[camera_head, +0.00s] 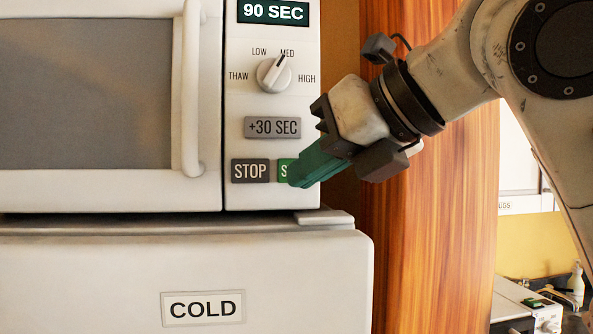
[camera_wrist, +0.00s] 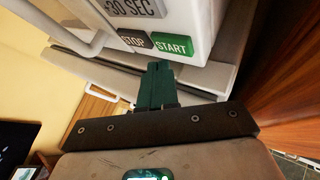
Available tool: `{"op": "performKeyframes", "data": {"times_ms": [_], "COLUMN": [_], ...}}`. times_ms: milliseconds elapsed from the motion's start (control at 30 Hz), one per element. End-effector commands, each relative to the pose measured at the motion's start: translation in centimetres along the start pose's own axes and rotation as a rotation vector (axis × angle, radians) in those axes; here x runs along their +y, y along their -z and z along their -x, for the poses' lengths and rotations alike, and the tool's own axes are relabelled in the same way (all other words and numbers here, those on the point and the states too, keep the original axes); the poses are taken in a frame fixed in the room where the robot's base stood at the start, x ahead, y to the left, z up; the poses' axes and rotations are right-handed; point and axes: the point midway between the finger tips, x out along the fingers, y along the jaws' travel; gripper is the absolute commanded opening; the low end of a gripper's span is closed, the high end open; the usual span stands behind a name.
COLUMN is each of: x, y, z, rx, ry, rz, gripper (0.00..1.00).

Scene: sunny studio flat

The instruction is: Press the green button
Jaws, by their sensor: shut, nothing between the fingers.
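The green START button (camera_head: 284,170) is at the lower right of the microwave panel (camera_head: 241,110), right of the grey STOP button (camera_head: 250,171). In the head view my gripper (camera_head: 292,180) covers most of it, leaving only its left edge and an "S" visible. In the wrist view the whole green START button (camera_wrist: 171,45) shows, just beyond the tips of my gripper (camera_wrist: 159,66). My gripper's green fingers are shut with nothing between them and point at the panel. I cannot tell whether the tips touch the button.
The +30 SEC button (camera_head: 272,127) and a dial (camera_head: 274,74) set near MED are above. The display (camera_head: 273,11) reads 90 SEC. The microwave stands on a white unit labelled COLD (camera_head: 202,308). A wooden panel (camera_head: 440,220) stands to the right.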

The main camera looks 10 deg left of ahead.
Motion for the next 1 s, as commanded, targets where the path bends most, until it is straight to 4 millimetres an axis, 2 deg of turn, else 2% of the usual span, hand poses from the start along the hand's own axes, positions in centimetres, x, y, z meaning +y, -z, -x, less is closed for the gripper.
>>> {"op": "performKeyframes", "data": {"times_ms": [1000], "x": [-0.40], "y": [-0.44], "z": [-0.56], "rx": [0.000], "ry": [0.000], "rz": [0.000], "gripper": [0.00]}}
